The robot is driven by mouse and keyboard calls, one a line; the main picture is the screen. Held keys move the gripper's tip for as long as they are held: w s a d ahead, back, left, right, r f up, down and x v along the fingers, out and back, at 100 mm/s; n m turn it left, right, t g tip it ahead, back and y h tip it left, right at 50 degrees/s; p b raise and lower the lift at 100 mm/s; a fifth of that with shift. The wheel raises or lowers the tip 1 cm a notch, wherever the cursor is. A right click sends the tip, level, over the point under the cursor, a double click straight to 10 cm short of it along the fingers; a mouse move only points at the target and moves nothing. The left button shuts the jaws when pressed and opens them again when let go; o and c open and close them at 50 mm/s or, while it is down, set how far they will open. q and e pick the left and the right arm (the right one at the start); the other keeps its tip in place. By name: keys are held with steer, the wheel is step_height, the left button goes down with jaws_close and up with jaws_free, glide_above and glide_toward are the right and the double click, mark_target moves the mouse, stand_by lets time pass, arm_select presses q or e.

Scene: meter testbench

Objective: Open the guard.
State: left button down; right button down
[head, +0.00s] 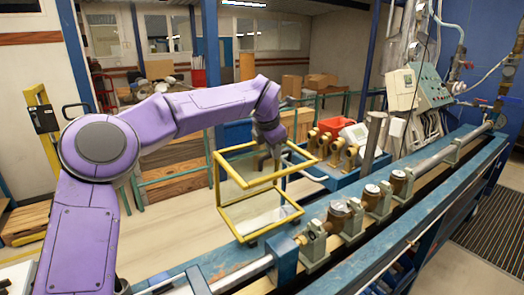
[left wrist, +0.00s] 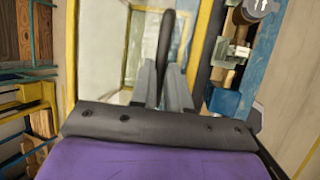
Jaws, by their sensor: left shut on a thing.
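The guard (head: 217,184) is a yellow frame with clear panels, at the middle of the head view by the left edge of the test bench. It stands tilted, with meters on the bench to its right. My left gripper (head: 268,158) is at the upper part of the frame. In the left wrist view the fingers of my left gripper (left wrist: 164,88) are shut on a dark bar-like handle (left wrist: 165,38), with the guard's yellow edge (left wrist: 72,50) and pale panel behind. The exact grip contact is partly hidden. My right gripper is not in view.
The blue bench (head: 350,255) carries several brass meters (head: 338,212) in a row and a pipe. A blue tray with brass parts and a red bin (head: 336,125) stands behind. A control box (head: 402,88) is at the back right. Open floor lies left of the bench.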

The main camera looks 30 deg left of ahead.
arm_select(q)
steer(key=shift+d+f, duration=0.1)
steer(key=shift+d, duration=0.05)
steer(key=c, duration=1.2)
jaws_free()
steer(key=shift+o, duration=0.5)
steer(key=shift+w+f, duration=0.15)
steer(key=shift+w, duration=0.1)
steer(key=a+b+v, duration=0.1)
steer(key=v, duration=0.9)
steer(key=shift+d+r+b, duration=0.25)
steer(key=shift+d+b, duration=0.05)
steer(key=shift+d, duration=0.2)
steer(key=shift+s, duration=0.1)
